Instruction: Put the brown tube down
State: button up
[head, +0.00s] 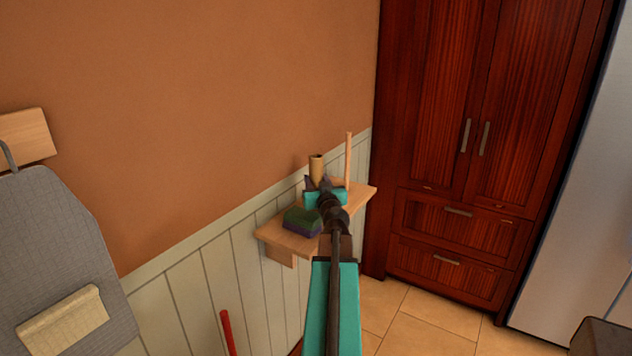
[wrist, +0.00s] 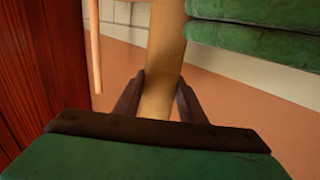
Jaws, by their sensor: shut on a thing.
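The brown tube (head: 316,164) stands roughly upright above the small wooden wall shelf (head: 278,236) in the head view. My gripper (head: 320,184) is shut on it. In the wrist view, the tube (wrist: 165,45) runs between the two dark fingers (wrist: 160,97), which press on its sides. The tube's lower end is hidden behind my gripper in the head view and cut off by the frame edge in the wrist view. I cannot tell whether it touches the shelf.
A green and purple block (head: 302,221) lies on the shelf left of my gripper. A thin pale wooden rod (head: 348,158) stands upright to the right; it also shows in the wrist view (wrist: 94,45). A dark red cabinet (head: 450,120) stands right of the shelf.

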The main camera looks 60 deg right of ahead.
jog(key=shift+f, duration=0.1)
jog(key=o, duration=1)
